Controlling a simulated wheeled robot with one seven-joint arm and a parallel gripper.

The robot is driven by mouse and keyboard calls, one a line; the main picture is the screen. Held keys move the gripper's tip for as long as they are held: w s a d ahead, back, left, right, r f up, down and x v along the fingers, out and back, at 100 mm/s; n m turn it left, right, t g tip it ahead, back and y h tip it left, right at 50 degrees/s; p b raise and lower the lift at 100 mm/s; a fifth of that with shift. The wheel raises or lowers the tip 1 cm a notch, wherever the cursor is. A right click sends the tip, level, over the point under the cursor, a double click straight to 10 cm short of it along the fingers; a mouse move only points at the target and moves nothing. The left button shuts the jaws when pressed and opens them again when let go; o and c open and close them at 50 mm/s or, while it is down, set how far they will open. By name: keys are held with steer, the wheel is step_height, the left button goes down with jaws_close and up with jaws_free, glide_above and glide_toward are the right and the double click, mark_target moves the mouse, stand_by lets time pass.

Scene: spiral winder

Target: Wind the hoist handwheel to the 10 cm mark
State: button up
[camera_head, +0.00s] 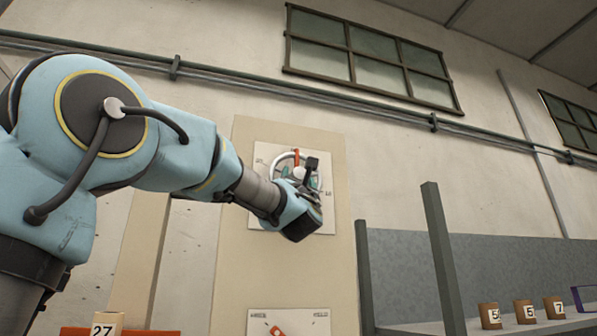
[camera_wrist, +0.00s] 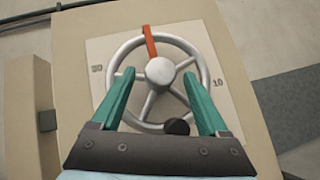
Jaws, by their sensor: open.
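The handwheel (camera_wrist: 196,54) is a grey spoked ring with a round hub, on a pale square plate. In the head view the wheel (camera_head: 283,161) is partly hidden by my gripper. A red strip (camera_wrist: 150,42) crosses the rim at the top. A dark knob (camera_wrist: 177,127) sits at the lower right of the rim. The plate shows a 10 mark (camera_wrist: 216,81) at right and a 30 mark (camera_wrist: 97,70) at left. My gripper (camera_wrist: 159,74) is open, its green fingers spread in front of the wheel on either side of the hub. I cannot tell whether they touch it.
The wheel's plate is on a tall beige panel (camera_head: 233,270). A lower plate (camera_head: 315,325) with a red part is below it. A grey post (camera_head: 442,255) and a shelf with numbered blocks (camera_head: 525,312) stand to the right. Block 27 (camera_head: 107,324) is at lower left.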

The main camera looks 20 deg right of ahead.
steer(key=shift+c, duration=0.4)
jaws_close()
stand_by(0.4)
stand_by(0.7)
